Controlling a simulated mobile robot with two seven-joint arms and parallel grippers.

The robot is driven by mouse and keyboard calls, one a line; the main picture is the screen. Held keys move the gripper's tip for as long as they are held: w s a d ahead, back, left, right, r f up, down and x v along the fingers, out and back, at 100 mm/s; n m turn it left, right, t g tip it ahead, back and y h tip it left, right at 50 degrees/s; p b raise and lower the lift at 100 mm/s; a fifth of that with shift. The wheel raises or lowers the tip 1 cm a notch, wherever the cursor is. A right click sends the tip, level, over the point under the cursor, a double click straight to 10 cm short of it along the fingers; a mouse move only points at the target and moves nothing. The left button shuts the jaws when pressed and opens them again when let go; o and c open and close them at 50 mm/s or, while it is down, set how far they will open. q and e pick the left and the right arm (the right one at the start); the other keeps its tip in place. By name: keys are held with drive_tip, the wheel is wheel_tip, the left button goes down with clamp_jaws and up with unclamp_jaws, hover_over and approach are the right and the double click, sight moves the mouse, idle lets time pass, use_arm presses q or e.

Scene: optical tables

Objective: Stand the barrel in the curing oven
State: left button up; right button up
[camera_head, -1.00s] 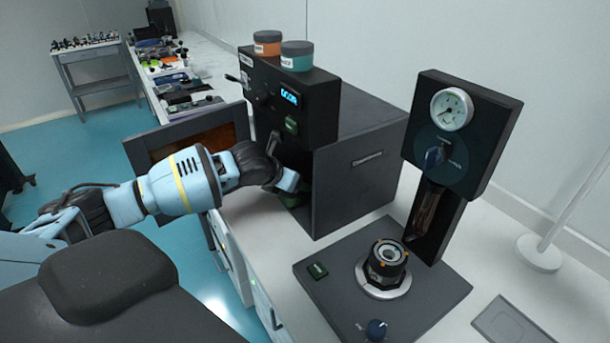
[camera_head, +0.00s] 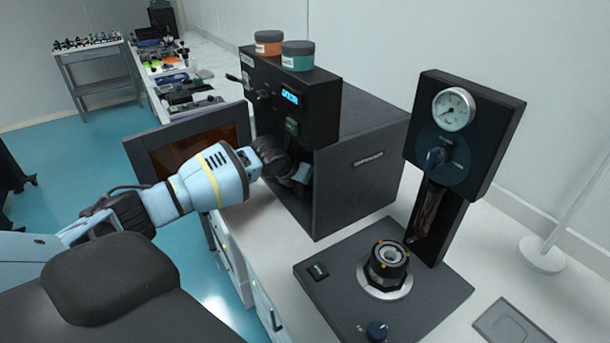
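The curing oven (camera_head: 360,165) is a dark box on the white bench, with a lit blue display and its door (camera_head: 185,145) swung open to the left. My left arm comes in from the left, and my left gripper (camera_head: 301,174) is inside the oven's front opening. Its fingers are mostly hidden by the wrist and the oven's edge, so I cannot tell whether it is open or holds the barrel. No barrel can be clearly made out in the oven. A black ringed cylinder (camera_head: 388,262) stands upright in the fixture to the right. My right gripper is not in view.
A gauge stand (camera_head: 460,130) rises behind the fixture's base plate (camera_head: 335,290). A grey tray (camera_head: 510,322) lies at the lower right. Bare bench lies between oven and base plate.

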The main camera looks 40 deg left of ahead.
use_arm(q)
drive_tip(key=shift+f, duration=0.2)
drive_tip(key=o, duration=1.2)
drive_tip(key=shift+s+r, duration=0.15)
drive_tip(key=shift+r, duration=0.3)
drive_tip(key=shift+v, duration=1.15)
drive_tip(key=s, duration=1.2)
drive_tip(key=shift+s, duration=0.15)
